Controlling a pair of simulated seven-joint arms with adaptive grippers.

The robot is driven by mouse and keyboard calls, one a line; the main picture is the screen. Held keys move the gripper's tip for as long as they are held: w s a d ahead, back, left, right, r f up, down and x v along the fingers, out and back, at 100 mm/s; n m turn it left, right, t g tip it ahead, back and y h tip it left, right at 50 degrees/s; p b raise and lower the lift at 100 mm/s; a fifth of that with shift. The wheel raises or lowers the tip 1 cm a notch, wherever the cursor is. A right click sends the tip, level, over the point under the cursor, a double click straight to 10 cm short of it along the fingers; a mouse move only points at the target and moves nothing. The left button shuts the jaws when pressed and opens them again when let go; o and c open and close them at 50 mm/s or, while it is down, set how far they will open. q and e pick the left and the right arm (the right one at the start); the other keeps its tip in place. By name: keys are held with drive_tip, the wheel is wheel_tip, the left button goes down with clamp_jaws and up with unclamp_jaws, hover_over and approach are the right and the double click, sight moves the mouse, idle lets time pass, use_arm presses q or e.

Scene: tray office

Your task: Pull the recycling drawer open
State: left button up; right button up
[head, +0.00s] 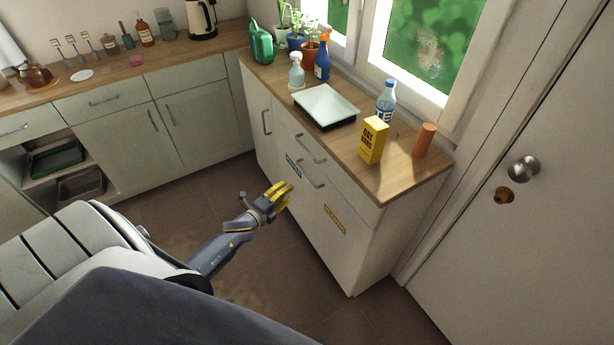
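The window-side cabinet has an upper drawer with a grey bar handle (310,148). Below it is a larger white front with a second bar handle (311,175), a blue label (293,166) and a yellow label (334,219). The label text is too small to read, so I cannot tell which front is the recycling drawer. The fronts look closed. My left gripper (284,193), with yellow fingers, is in front of the cabinet, left of and below the lower handle, and appears apart from it. Its finger opening is unclear. My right gripper is not in view.
On the worktop (400,187) stand a tray (325,105), a yellow carton (373,140), a water bottle (385,100) and an orange cylinder (424,139). A white door (530,240) is at right. The brown floor (290,260) before the cabinet is clear.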

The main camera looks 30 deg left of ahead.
sight(306, 176)
use_arm(q)
drive_tip(key=w, duration=0.4)
drive_tip(key=w+f, duration=0.1)
drive_tip(key=w, duration=0.3)
drive_tip(key=w+d+f, duration=0.1)
drive_tip(key=w, duration=0.4)
drive_tip(key=shift+f, duration=0.2)
drive_tip(key=shift+c, duration=0.3)
clamp_jaws()
